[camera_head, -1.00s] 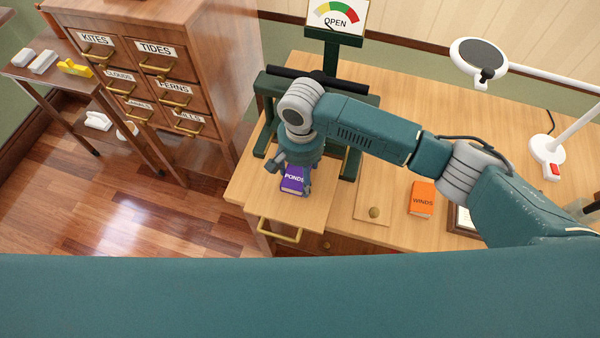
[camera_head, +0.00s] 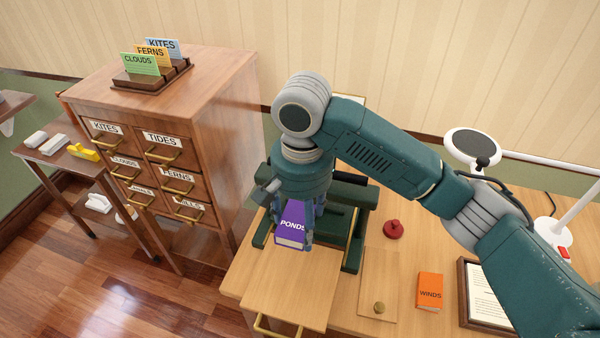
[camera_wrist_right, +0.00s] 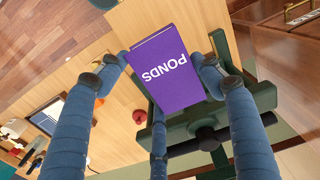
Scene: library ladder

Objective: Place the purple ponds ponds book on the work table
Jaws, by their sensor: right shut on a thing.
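The purple PONDS book (camera_head: 291,226) is held in my right gripper (camera_head: 292,212), whose fingers are closed on its sides. In the head view the book hangs above the pull-out board at the left end of the work table (camera_head: 452,236), in front of the green press. In the right wrist view the purple book (camera_wrist_right: 168,66) lies between the blue-grey fingers, its cover label showing. The wrist hides part of the press and the book's upper end. My left gripper is not in view.
The green press (camera_head: 352,225) stands behind the gripper. An orange WINDS book (camera_head: 429,291), a red knob (camera_head: 393,229), a framed sheet (camera_head: 487,291) and a white lamp (camera_head: 472,147) are on the right. A card cabinet (camera_head: 158,150) stands left. Table around the WINDS book is partly clear.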

